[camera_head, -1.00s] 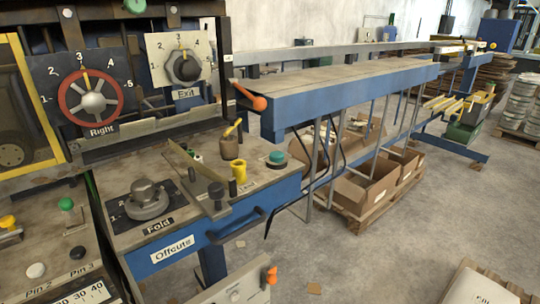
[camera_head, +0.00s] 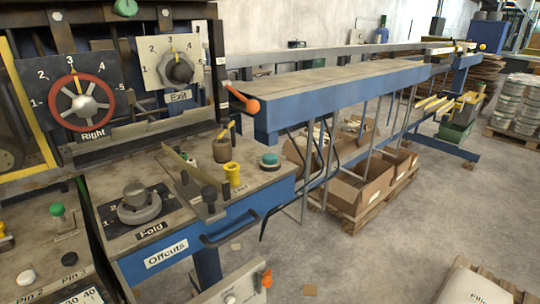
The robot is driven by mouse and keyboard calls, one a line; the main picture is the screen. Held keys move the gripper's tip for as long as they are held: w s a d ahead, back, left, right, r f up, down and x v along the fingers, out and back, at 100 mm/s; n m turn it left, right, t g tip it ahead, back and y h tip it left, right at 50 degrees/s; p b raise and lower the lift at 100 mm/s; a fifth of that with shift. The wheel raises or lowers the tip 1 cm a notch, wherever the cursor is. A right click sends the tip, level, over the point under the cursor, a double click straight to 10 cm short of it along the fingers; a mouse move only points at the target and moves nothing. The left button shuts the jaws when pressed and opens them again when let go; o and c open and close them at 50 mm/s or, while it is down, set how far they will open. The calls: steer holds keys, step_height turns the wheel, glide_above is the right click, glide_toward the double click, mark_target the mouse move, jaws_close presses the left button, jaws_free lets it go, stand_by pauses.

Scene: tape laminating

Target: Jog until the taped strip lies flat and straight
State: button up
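My gripper is not in view, and I cannot make out a taped strip. A red-rimmed handwheel labelled Right (camera_head: 82,103) sits on a numbered dial plate at the left, with its yellow mark near 3. A dark knob labelled Exit (camera_head: 180,70) is on a pale plate beside it, its yellow mark also near 3. A grey round knob labelled Fold (camera_head: 138,204) stands on the blue-fronted bench below. A long blue-edged table (camera_head: 340,88) runs away to the right from an orange-knobbed lever (camera_head: 246,103).
Cardboard boxes (camera_head: 362,192) sit on a pallet under the table.

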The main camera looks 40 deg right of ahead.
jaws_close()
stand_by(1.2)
